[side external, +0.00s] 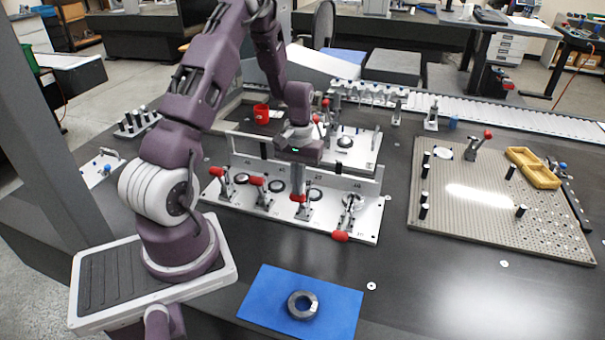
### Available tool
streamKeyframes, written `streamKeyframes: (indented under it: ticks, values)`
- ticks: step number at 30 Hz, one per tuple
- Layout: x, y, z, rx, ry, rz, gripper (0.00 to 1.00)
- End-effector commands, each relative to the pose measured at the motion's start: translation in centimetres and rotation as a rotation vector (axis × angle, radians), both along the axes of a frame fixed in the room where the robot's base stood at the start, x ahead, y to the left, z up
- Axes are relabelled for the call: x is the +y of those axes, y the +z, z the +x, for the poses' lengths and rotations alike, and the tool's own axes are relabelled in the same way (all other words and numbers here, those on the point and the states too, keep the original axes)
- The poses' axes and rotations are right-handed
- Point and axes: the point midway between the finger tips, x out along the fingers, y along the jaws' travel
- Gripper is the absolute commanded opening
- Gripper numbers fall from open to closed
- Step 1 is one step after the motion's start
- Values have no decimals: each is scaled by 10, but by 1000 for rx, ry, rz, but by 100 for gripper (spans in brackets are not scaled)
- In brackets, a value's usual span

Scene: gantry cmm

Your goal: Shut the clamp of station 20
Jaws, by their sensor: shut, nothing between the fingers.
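A light metal plate (282,213) holds a row of toggle clamps with red handles. The left clamp (224,188), the second clamp (263,198) and the third clamp (304,212) have their handles raised to differing degrees. The right clamp (348,216) has its handle lying low, out over the plate's front edge. Station numbers are too small to read surely, so I cannot tell which clamp is station 20. My gripper (298,173) is shut and empty, pointing down just above and behind the third clamp's red handle; I cannot tell whether they touch.
Another plate (360,143) with clamps stands behind. A red cup (261,114) is at the back left. A perforated board (470,215) with black posts and a yellow tray (533,168) lies right. A blue mat (258,305) with a dark ring (293,305) lies in front.

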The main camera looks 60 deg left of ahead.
Motion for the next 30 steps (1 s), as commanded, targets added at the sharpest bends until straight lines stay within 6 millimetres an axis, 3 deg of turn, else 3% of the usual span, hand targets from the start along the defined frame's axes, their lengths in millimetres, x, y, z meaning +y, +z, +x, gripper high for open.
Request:
streamKeyframes:
  ticks: [16,30]
  values:
    - [-39,-37,-39,4,0,-4,0]
    - [-51,-64,-51,1,-1,-1,0]
